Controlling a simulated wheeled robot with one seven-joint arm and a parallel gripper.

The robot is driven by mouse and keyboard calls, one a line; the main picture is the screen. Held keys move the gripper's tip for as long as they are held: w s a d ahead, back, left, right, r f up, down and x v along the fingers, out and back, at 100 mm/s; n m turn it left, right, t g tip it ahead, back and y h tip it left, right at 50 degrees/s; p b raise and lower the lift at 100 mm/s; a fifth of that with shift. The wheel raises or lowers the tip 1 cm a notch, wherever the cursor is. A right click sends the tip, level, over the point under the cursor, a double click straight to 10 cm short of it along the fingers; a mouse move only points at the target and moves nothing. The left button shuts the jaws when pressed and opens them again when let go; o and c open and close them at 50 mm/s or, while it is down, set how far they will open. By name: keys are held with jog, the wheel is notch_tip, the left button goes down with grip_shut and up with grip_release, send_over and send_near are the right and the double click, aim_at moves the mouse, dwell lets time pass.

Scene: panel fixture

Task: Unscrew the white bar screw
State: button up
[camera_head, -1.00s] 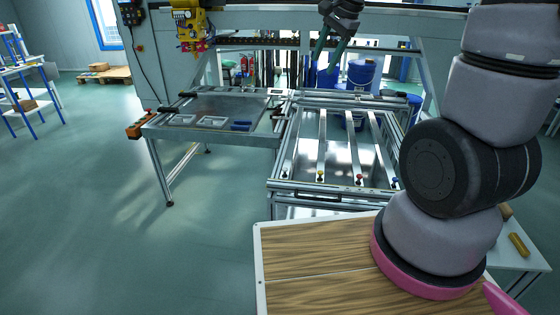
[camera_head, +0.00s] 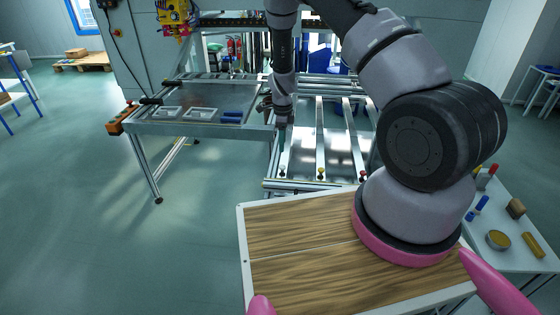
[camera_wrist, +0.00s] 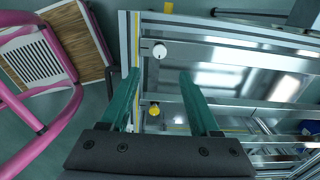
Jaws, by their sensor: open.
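The white bar screw (camera_head: 282,173) sits at the near end of the leftmost metal bar on the panel fixture. In the wrist view the white screw (camera_wrist: 159,51) shows as a round white knob beyond my fingertips, roughly between them in the picture. My gripper (camera_wrist: 160,76) is open with two green fingers apart and nothing between their tips. In the head view my gripper (camera_head: 277,114) hangs over the left side of the fixture, farther back than the white screw; its fingers are hard to make out there.
A yellow screw (camera_head: 321,174) and a red screw (camera_head: 362,176) sit on the neighbouring bars; the yellow screw (camera_wrist: 154,109) also shows between my fingers in the wrist view. A metal side table (camera_head: 190,123) with trays stands left of the fixture. A small table with parts is at right.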

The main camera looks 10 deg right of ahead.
aim_at(282, 166)
notch_tip(282, 166, down, 10)
jog(key=shift+f, duration=0.25)
dwell(0.3)
grip_shut()
